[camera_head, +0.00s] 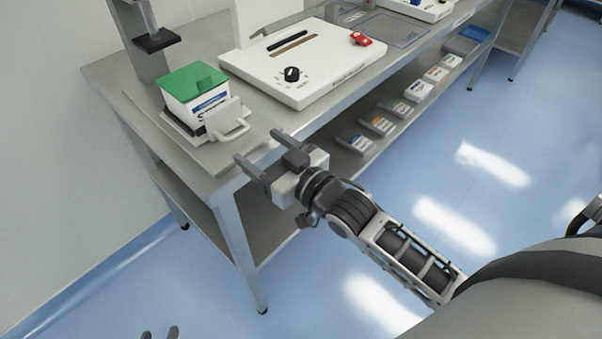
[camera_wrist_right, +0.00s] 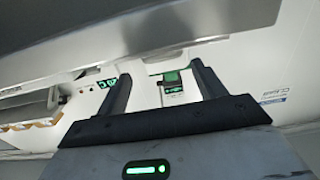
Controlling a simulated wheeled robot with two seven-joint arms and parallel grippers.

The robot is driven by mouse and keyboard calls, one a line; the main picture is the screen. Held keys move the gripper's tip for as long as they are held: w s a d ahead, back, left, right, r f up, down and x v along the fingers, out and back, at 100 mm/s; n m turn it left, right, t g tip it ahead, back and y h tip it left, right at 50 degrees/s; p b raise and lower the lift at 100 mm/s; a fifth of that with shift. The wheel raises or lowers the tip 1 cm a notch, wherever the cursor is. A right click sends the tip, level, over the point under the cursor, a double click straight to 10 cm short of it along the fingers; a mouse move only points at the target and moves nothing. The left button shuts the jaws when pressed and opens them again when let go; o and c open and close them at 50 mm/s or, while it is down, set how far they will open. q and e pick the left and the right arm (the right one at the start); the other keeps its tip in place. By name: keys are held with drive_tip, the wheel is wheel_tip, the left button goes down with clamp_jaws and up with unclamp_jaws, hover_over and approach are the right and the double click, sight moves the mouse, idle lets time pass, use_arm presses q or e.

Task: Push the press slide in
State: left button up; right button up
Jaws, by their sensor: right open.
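The press slide (camera_head: 205,122) is a pale carriage with a loop handle (camera_head: 236,129) at its front. It sits on the grey press base (camera_head: 188,142) at the left end of the bench. A white box with a green lid (camera_head: 194,80) stands on the slide. The dark press head (camera_head: 157,40) is above and behind the box. My right gripper (camera_head: 256,145) is open and empty, just in front of the handle and apart from it. Its fingers (camera_wrist_right: 161,92) also show in the right wrist view.
A white panel (camera_head: 305,62) with a black knob (camera_head: 292,74) and a red part (camera_head: 361,39) lies on the bench right of the press. Several small labelled boxes (camera_head: 398,108) stand on the lower shelf. The blue floor (camera_head: 480,220) in front is clear.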

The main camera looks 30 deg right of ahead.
use_arm(q)
drive_tip(key=shift+w+d+f+b, duration=0.1)
drive_tip(key=shift+w+b, duration=0.05)
drive_tip(key=shift+b, duration=0.35)
use_arm(e)
drive_tip(key=v, duration=1)
drive_tip(key=shift+s, duration=0.3)
drive_tip(key=shift+d, duration=0.15)
